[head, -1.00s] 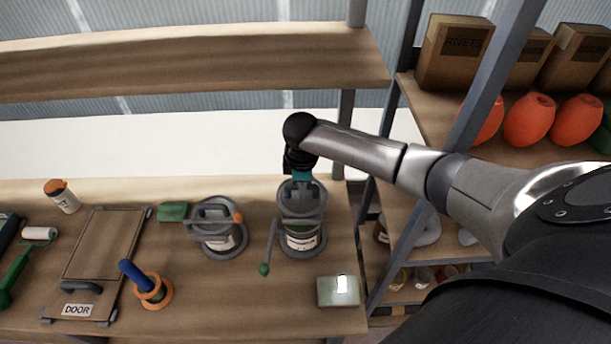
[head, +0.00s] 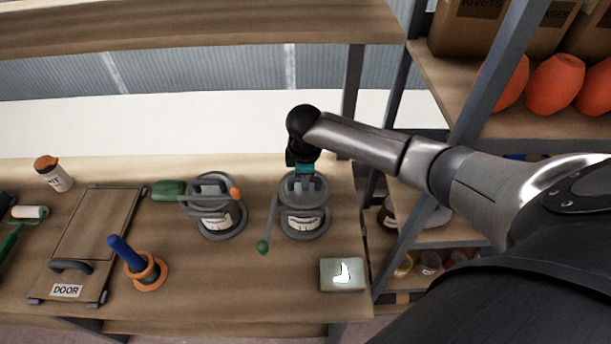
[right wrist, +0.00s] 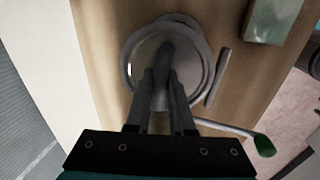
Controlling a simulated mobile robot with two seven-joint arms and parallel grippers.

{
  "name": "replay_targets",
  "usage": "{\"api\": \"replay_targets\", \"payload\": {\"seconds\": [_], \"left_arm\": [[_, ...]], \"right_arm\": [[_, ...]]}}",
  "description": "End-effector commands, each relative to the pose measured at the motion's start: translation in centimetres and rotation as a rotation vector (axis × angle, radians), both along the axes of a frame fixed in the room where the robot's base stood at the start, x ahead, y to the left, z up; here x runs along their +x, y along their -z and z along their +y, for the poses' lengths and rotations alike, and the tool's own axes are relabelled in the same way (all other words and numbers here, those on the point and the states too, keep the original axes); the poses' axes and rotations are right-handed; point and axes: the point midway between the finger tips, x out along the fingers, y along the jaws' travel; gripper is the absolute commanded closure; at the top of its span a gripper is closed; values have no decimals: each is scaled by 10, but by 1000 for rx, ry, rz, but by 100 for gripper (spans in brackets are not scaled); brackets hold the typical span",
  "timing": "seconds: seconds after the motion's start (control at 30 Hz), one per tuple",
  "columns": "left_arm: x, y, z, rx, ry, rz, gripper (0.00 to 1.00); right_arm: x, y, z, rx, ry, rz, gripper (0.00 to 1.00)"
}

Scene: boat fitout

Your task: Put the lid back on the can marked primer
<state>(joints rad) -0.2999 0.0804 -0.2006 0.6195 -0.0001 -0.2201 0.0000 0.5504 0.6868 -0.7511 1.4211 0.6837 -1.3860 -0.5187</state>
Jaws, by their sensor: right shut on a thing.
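A grey can (head: 303,222) with a white label stands toward the right of the bench in the head view. Its label is too small to read. My right gripper (head: 304,176) is above it, shut on the knob of a round grey lid (head: 293,188). The lid is at the can's top and covers its opening; I cannot tell whether it is fully seated. In the right wrist view the fingers (right wrist: 163,85) hide the middle of the lid (right wrist: 142,62). My left gripper is not in view.
A second grey can (head: 215,222) stands just left. A green-ended stick (head: 263,246) is beside the near can. A pale green box (head: 342,274) lies in front right, a green block (head: 168,190) farther left. A shelf post (head: 400,240) rises at right.

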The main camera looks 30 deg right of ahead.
Motion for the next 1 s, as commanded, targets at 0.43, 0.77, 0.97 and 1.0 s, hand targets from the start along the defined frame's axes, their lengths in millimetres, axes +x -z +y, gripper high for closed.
{"api": "replay_targets", "payload": {"seconds": [0.43,0.77,0.97,1.0], "left_arm": [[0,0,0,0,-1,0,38],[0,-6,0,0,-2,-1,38],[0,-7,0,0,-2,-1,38],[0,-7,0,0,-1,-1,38]], "right_arm": [[0,0,0,1,-1,0,100],[0,1,1,1,-1,-1,100],[0,2,1,1,-1,0,100],[0,2,1,1,-1,0,100]]}}
